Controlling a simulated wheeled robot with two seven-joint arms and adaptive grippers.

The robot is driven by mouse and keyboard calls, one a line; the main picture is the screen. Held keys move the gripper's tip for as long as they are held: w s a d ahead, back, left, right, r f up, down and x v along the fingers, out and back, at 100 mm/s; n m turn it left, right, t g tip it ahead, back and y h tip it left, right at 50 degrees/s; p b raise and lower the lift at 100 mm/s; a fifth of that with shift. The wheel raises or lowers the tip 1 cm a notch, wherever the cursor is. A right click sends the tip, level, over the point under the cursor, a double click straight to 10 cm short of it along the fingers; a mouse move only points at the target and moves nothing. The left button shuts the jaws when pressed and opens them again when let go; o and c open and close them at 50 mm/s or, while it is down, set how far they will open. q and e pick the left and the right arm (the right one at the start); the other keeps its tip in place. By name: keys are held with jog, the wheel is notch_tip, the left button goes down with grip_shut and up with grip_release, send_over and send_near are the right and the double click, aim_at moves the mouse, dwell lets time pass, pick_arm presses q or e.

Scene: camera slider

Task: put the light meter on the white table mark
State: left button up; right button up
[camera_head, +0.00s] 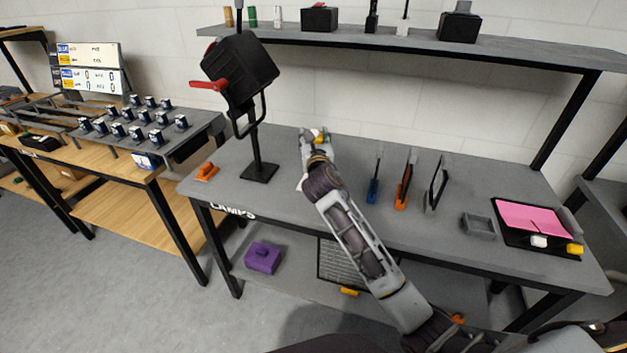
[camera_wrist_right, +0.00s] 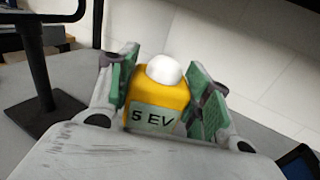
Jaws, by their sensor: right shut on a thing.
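The light meter is a yellow block with a white dome and a "5 EV" label. It shows large in the right wrist view (camera_wrist_right: 158,100) and as a small yellow spot in the head view (camera_head: 319,134). My right gripper (camera_head: 314,134) is shut on it, with green pads on either side in the wrist view (camera_wrist_right: 160,95). It is over the back-middle of the grey table (camera_head: 330,215); I cannot tell whether the meter touches the surface. A small white patch (camera_head: 300,184) shows beside my arm; I cannot tell if it is the white mark. My left gripper is out of view.
A black lamp on a stand (camera_head: 258,170) is left of my gripper, with an orange piece (camera_head: 207,171) nearby. Upright tools (camera_head: 403,185), a grey tray (camera_head: 478,226) and a pink pad (camera_head: 530,217) are to the right. A shelf (camera_head: 400,40) runs above the back.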

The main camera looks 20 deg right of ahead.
jog(key=shift+f, duration=0.25)
notch_tip(320, 180, down, 5)
jog(key=shift+f+b, duration=0.1)
jog(key=shift+b, duration=0.7)
jog(key=shift+f, duration=0.65)
jog(key=shift+f+b, duration=0.65)
jog(key=shift+f, duration=0.95)
jog(key=o, duration=1.1)
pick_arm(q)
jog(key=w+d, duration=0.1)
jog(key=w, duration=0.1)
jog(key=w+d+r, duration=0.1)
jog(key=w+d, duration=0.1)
